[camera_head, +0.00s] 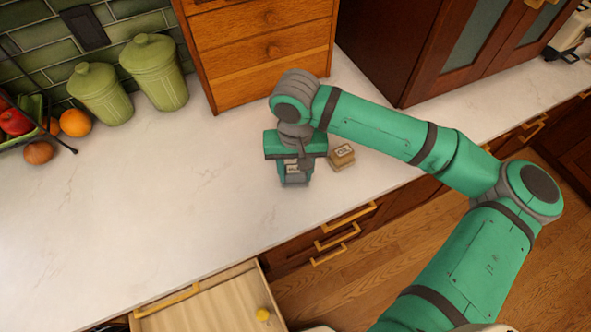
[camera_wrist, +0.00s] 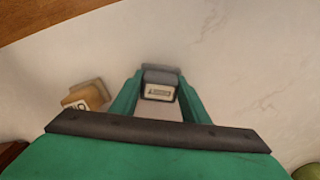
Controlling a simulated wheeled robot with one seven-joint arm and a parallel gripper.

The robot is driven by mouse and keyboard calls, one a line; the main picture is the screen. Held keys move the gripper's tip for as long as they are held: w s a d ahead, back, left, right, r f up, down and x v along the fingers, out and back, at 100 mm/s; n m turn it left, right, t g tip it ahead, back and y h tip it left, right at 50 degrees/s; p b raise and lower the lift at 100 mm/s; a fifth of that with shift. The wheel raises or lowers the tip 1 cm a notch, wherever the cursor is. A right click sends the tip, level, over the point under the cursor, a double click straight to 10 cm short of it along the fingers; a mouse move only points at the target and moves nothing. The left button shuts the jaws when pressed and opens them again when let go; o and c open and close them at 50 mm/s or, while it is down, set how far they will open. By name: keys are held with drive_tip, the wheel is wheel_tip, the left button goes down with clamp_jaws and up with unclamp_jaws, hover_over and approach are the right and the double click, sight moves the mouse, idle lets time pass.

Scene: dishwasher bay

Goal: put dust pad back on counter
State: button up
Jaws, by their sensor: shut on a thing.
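The dust pad appears to be the small grey block with a white label (camera_wrist: 159,88) between my fingers in the wrist view. In the head view its labelled face (camera_head: 293,169) shows low between the fingers, at the counter. My gripper (camera_head: 294,178) points down over the white counter (camera_head: 180,200) and is shut on this block. The block looks to be at or very near the counter surface; I cannot tell whether it touches. Part of it is hidden by the fingers.
A tan labelled block (camera_head: 341,157) stands close to the right of my gripper. A wooden drawer cabinet (camera_head: 262,50) is behind. Green canisters (camera_head: 155,72) and fruit (camera_head: 74,123) are at the back left. An open drawer (camera_head: 205,305) with a yellow item (camera_head: 263,314) lies below. The counter's left is clear.

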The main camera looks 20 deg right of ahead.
sight(296, 172)
drive_tip(key=shift+f, duration=0.1)
drive_tip(key=o, duration=1.1)
wheel_tip(296, 172, up, 12)
drive_tip(key=shift+s, duration=0.1)
idle(0.4)
